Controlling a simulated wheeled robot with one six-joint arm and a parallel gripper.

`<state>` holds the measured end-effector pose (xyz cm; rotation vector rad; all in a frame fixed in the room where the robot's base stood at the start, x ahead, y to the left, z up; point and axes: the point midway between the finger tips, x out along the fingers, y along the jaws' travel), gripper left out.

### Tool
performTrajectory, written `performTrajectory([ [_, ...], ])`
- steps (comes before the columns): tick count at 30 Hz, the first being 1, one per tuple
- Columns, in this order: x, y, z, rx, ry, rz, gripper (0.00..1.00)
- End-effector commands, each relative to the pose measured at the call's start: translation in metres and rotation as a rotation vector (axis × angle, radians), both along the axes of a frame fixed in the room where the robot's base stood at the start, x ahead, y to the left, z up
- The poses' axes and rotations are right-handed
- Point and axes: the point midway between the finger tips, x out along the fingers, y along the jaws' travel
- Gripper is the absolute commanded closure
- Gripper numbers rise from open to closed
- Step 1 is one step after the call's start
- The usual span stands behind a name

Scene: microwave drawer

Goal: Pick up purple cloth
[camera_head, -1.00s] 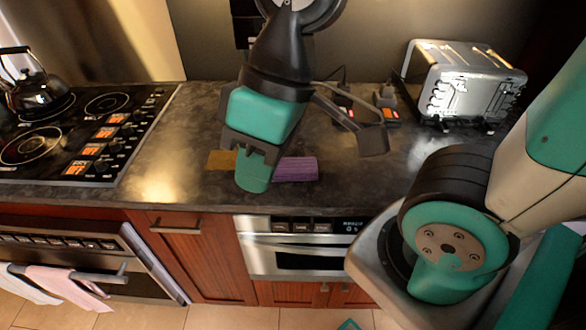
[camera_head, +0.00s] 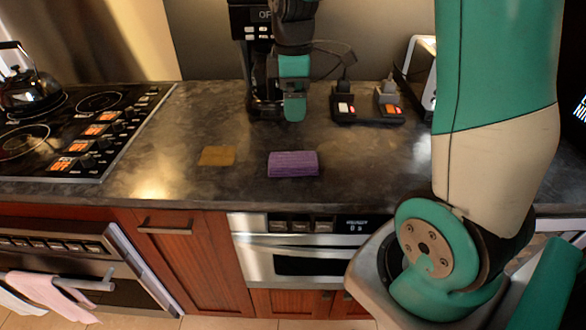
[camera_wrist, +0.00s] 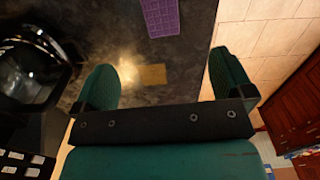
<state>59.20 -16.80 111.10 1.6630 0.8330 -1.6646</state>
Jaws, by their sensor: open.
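The purple cloth (camera_head: 293,164) lies as a small flat rectangle on the dark counter near its front edge, above the steel appliance. It also shows at the top of the wrist view (camera_wrist: 160,17), partly cut off by the frame. My gripper (camera_head: 293,98) is farther back than the cloth in the head view, in front of the black machine. In the wrist view its two teal fingers (camera_wrist: 165,78) are wide apart with nothing held between them. The cloth lies beyond the fingertips there, apart from them.
A flat yellow-brown piece (camera_head: 217,156) lies left of the cloth. The black coffee machine (camera_head: 262,80) and a power strip (camera_head: 366,104) stand behind. A stove (camera_head: 75,135) with a kettle (camera_head: 28,88) is at left; a toaster (camera_head: 420,75) is partly hidden at right.

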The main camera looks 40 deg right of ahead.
Motion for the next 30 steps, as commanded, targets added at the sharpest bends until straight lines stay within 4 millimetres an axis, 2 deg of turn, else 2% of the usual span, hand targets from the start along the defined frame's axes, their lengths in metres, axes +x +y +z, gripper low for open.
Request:
performTrajectory([
  [12,-0.002,0.001,-0.089,0.002,0.006,0.002,0.01],
  [15,-0.001,0.001,-0.103,0.002,0.005,0.001,0.01],
  [23,-0.001,0.001,-0.123,0.002,0.005,0.001,0.01],
  [30,0.0,0.001,-0.157,0.002,0.005,0.001,0.01],
])
